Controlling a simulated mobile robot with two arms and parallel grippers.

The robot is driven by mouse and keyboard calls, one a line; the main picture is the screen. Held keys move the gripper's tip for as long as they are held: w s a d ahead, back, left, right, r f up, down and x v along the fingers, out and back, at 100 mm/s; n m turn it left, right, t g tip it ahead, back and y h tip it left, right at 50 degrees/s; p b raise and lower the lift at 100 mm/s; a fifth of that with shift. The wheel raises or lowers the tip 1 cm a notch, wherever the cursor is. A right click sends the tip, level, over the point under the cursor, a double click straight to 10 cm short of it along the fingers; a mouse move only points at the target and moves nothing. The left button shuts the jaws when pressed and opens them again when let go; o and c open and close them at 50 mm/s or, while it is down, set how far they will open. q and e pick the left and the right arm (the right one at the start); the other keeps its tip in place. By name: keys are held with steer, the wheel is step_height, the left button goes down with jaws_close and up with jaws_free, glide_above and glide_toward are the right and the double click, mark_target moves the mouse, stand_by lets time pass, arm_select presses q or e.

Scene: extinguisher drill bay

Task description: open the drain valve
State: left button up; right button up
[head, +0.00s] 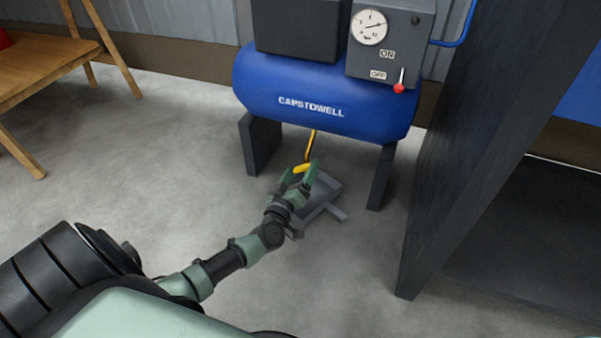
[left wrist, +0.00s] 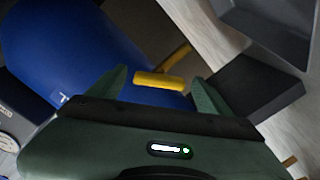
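The drain valve shows as a yellow lever handle (head: 302,168) on a yellow stem (head: 310,145) under the blue compressor tank (head: 300,95). My left gripper (head: 300,172) is at the handle under the tank. In the left wrist view the handle (left wrist: 159,81) lies crosswise between the two green fingertips (left wrist: 160,85). The fingers stand apart, with a gap visible on each side of the handle, so the left gripper is open around it. The stem's top is partly hidden by the tank. My right gripper is not in view.
A grey drip tray (head: 325,190) lies on the floor below the valve. The tank's dark legs (head: 260,145) flank the space. A tall dark panel (head: 470,130) stands at right. A wooden bench (head: 40,70) is at far left. The floor at left is clear.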

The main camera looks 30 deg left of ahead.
arm_select(q)
steer(key=c, duration=1.2)
steer(key=shift+n+p, duration=0.3)
steer(key=shift+n, duration=1.8)
steer(key=o, duration=1.3)
steer(key=shift+o, duration=0.2)
steer(key=shift+s, duration=0.1)
